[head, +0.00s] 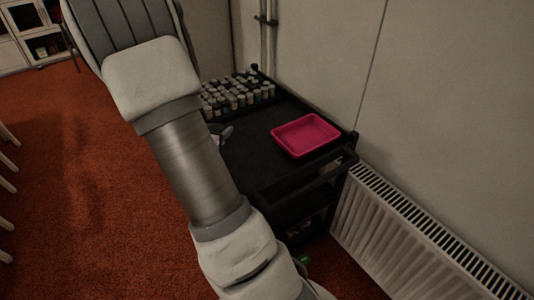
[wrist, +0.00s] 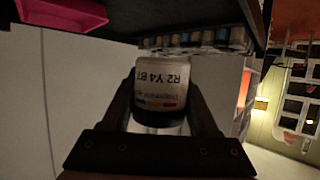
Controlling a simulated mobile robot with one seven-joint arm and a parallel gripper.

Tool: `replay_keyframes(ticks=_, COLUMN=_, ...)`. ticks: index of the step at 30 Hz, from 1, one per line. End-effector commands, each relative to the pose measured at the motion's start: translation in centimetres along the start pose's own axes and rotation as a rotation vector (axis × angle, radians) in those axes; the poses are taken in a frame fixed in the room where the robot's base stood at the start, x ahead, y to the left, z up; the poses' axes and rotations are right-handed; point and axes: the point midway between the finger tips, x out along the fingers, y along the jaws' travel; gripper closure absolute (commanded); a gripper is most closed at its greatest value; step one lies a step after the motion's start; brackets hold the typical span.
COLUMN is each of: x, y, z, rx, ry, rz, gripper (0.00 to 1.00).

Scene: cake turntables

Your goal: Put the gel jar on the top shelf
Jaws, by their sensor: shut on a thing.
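The gel jar (wrist: 158,82) is in the wrist view, a clear jar with a pale label reading "R2 Y4 B7" upside down in the picture. My gripper (wrist: 160,98) is shut on it, with one dark finger on each side. The top shelf (head: 245,150) is the black top of a cart in the head view. My arm crosses in front of its left part. The jar cannot be made out in the head view, and my gripper is mostly hidden there behind the arm.
Several small jars (head: 238,96) stand in rows at the shelf's back. A pink tray (head: 305,135) lies at its right; the middle looks bare. A wall is behind and right, with a white radiator (head: 420,235) to the right. Lower shelves are dark.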

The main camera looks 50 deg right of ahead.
Motion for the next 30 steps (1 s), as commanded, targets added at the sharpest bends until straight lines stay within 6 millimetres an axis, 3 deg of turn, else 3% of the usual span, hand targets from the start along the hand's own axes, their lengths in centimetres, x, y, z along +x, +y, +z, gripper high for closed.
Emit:
replay_keyframes(ticks=3, x=1.4, y=2.5, z=1.0, rx=0.044, ry=0.001, rz=0.101, gripper=0.97)
replay_keyframes(ticks=9, x=2.1, y=4.7, z=1.4, rx=0.078, ry=0.001, rz=0.190, gripper=0.97)
replay_keyframes(ticks=18, x=4.1, y=5.0, z=6.1, rx=0.080, ry=0.000, rz=0.201, gripper=0.97)
replay_keyframes(ticks=25, x=4.8, y=5.0, z=7.7, rx=0.081, ry=0.000, rz=0.200, gripper=0.97)
replay_keyframes(ticks=30, x=5.8, y=5.0, z=10.1, rx=0.079, ry=0.000, rz=0.200, gripper=0.97)
